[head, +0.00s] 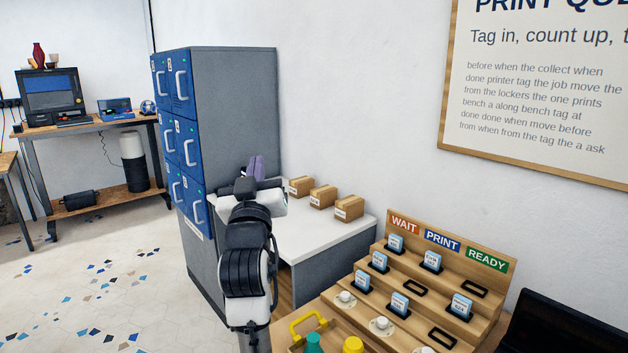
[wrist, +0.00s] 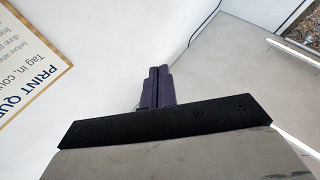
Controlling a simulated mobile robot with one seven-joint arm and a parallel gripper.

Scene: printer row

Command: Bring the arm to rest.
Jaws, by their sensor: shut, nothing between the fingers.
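My arm stands raised in the middle of the head view. My gripper (head: 256,165) is at its top, with purple fingers, in front of the grey side of the locker block and above the white-topped bench. In the wrist view my gripper (wrist: 158,72) shows its two purple fingers side by side, closed together with nothing between them. The fingers appear clear of any surface. The arm hides part of the bench and the lower locker side.
Blue lockers (head: 183,130) stand left of my arm. Several cardboard boxes (head: 322,196) sit on the bench (head: 315,235). A stepped wooden rack (head: 495,265) with tags stands at the right. A yellow handle (head: 308,323) is near my arm. Open floor (head: 95,275) lies at the left.

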